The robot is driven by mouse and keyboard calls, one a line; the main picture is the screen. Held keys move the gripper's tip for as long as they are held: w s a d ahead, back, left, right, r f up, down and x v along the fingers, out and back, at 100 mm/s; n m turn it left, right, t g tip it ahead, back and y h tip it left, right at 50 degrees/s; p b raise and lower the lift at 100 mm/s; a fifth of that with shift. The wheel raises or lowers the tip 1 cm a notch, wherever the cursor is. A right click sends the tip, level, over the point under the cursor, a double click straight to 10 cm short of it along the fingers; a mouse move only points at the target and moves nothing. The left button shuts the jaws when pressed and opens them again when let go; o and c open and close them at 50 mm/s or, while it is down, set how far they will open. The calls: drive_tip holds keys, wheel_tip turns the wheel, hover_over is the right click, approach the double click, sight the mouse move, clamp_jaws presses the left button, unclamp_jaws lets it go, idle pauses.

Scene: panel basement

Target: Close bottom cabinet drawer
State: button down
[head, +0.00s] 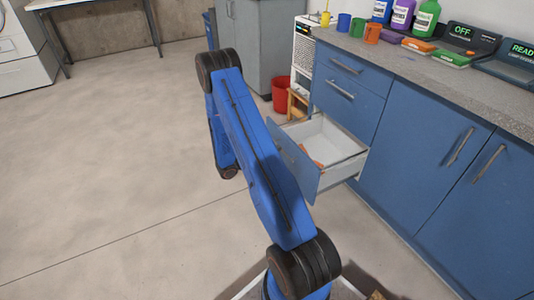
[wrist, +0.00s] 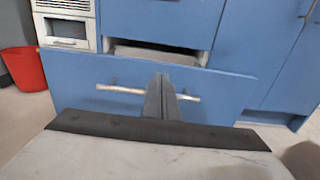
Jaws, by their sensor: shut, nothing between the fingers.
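The bottom cabinet drawer (head: 325,145) is pulled well out from the blue cabinet in the head view. It has a blue front and pale inner walls, and an orange item (head: 312,160) lies inside. In the wrist view the drawer front (wrist: 215,90) faces me, with its bar handle (wrist: 122,89) across the middle. My gripper (wrist: 165,82) is shut and empty, its fingertips in front of the handle. I cannot tell whether they touch it. In the head view my blue arm hides the gripper.
Two upper drawers (head: 345,90) are shut, as are the cabinet doors (head: 425,165) on the right. A red bucket (head: 280,95) stands behind the open drawer. Cups, bottles and devices stand on the counter (head: 400,55). The floor (head: 100,150) on the left is clear.

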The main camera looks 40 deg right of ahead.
sight(291, 144)
drive_tip(key=shift+x, duration=2.75)
drive_tip(key=shift+s, duration=0.1)
drive_tip(key=x, duration=2.7)
drive_tip(key=shift+s+d, duration=0.2)
